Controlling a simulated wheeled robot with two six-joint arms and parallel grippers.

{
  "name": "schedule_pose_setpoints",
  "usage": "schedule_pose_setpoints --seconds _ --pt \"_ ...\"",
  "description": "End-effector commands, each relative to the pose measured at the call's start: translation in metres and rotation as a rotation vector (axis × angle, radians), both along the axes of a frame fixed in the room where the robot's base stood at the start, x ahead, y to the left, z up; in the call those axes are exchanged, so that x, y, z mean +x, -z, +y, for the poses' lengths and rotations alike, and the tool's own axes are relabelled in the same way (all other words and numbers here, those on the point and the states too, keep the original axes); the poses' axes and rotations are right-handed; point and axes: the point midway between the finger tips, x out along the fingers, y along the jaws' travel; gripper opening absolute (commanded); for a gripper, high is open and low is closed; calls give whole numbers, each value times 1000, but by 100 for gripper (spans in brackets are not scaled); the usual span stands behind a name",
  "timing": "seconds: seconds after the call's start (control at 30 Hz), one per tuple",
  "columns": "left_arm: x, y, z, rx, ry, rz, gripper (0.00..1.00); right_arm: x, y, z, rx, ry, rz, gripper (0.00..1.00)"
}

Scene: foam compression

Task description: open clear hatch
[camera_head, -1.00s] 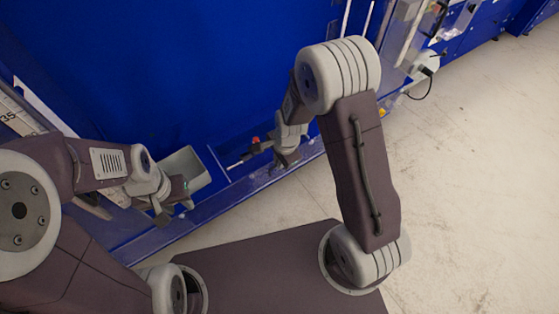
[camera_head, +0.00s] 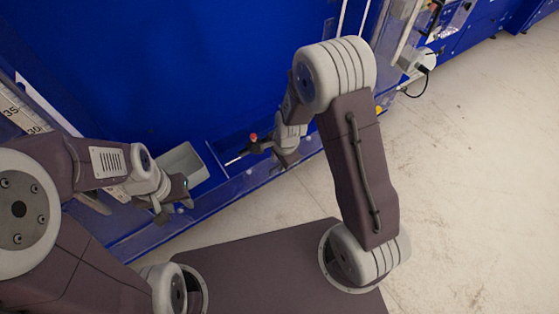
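No clear hatch stands out with certainty. A see-through panel (camera_head: 401,33) with a pale frame shows at the upper right on the blue machine, partly cut off by the top edge; whether it is the hatch I cannot tell. My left gripper (camera_head: 170,205) is low in front of the machine's front edge, by a grey bin. My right gripper (camera_head: 287,160) is at the machine's lower edge, just right of a red-tipped lever (camera_head: 253,138). Both grippers point away from the panel and hold nothing that I can see. Their fingers are too small to read.
The large blue machine (camera_head: 170,70) fills the upper left. A scale strip (camera_head: 25,115) is at far left. A black cable (camera_head: 425,85) hangs at right. Pale floor (camera_head: 480,180) on the right is clear.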

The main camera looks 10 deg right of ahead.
Motion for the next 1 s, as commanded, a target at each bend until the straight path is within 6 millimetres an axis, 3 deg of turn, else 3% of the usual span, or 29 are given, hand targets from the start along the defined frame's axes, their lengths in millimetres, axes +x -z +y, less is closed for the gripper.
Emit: schedule_pose_setpoints --seconds 0.27,0.63,1.0 --pt "0 -4 0 0 0 0 36 0 -9 0 0 -1 -4 31" --pt "0 -20 0 0 0 0 36 -13 -80 -5 1 -1 -5 31" --pt "0 -20 0 0 0 0 36 -16 -89 -6 1 1 -1 31"
